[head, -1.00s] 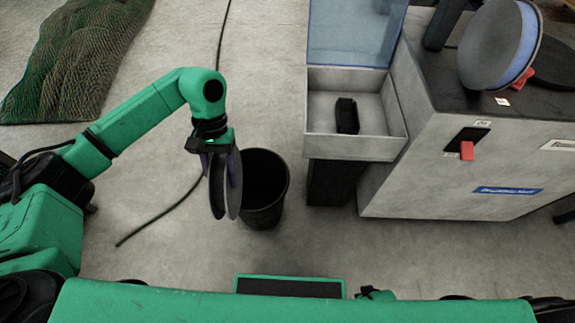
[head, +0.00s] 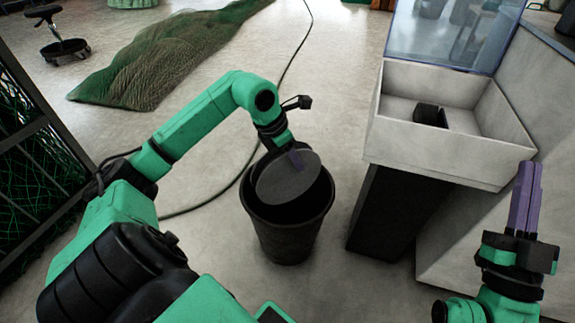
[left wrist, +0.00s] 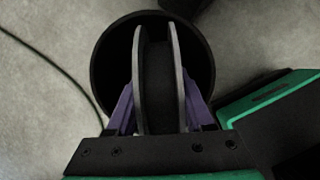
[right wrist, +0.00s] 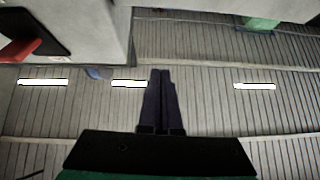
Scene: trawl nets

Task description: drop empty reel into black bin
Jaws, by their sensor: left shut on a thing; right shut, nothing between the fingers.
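The empty reel (head: 285,178) has two grey discs with a dark core between them. My left gripper (head: 295,158) is shut on it and holds it over the mouth of the black bin (head: 285,238). In the left wrist view the reel (left wrist: 140,80) stands edge-on between the purple fingers (left wrist: 158,112), with the round bin rim (left wrist: 98,60) around and below it. The bin stands upright on the floor. My right gripper (head: 526,185) is shut and empty at the right, and its closed fingers show in the right wrist view (right wrist: 161,90).
A grey machine with an open tray (head: 440,155) and clear lid (head: 455,30) stands right of the bin; a black block (head: 430,115) lies in the tray. A cable (head: 285,75) runs behind the bin. A green net (head: 160,60) lies on the floor at the back left.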

